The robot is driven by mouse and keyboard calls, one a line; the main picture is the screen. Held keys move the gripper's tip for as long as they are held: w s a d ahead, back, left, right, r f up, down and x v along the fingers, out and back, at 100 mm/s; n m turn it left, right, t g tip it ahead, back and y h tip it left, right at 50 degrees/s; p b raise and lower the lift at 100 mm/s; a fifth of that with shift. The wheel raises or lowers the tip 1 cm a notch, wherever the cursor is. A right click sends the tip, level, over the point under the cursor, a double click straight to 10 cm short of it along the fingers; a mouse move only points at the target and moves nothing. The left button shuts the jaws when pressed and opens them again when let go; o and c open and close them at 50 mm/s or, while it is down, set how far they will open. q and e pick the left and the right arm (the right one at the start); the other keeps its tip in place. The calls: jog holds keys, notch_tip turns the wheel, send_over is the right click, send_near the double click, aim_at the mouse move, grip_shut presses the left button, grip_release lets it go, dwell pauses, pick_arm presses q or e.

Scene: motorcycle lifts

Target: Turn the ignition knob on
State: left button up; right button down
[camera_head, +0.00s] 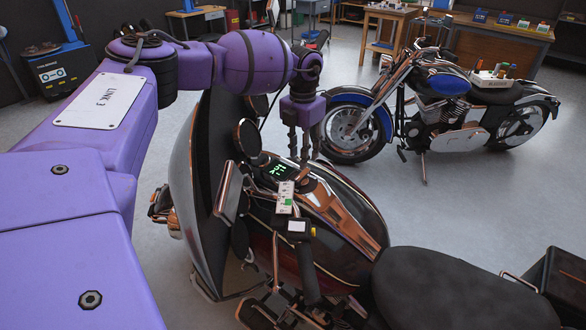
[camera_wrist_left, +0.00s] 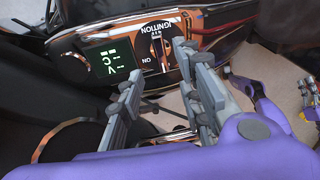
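The black motorcycle with copper trim (camera_head: 345,215) stands in front of me, and its dash carries a lit green display (camera_head: 279,169). My left gripper (camera_head: 299,160) points down over the dash, just beside the display. In the left wrist view the ignition panel has "IGNITION" and "ON" lettering, upside down, with a small dark knob (camera_wrist_left: 157,42) between. The display (camera_wrist_left: 101,58) is left of it. My left gripper (camera_wrist_left: 159,66) has its fingers apart, with nothing between them; the knob lies just ahead of the gap. I cannot tell whether they touch it. My right gripper does not clearly show.
A white and green box (camera_head: 285,197) sits by the handlebar grip. The black seat (camera_head: 440,285) is at lower right. A blue motorcycle (camera_head: 445,90) and workbenches stand behind. Grey floor is open between the motorcycles. A purple part at the right of the wrist view is unclear.

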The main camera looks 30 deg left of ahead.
aim_at(302, 174)
pick_arm(q)
notch_tip(302, 174, down, 8)
jog(key=shift+d+r, duration=0.15)
jog(key=shift+c, duration=0.4)
grip_shut()
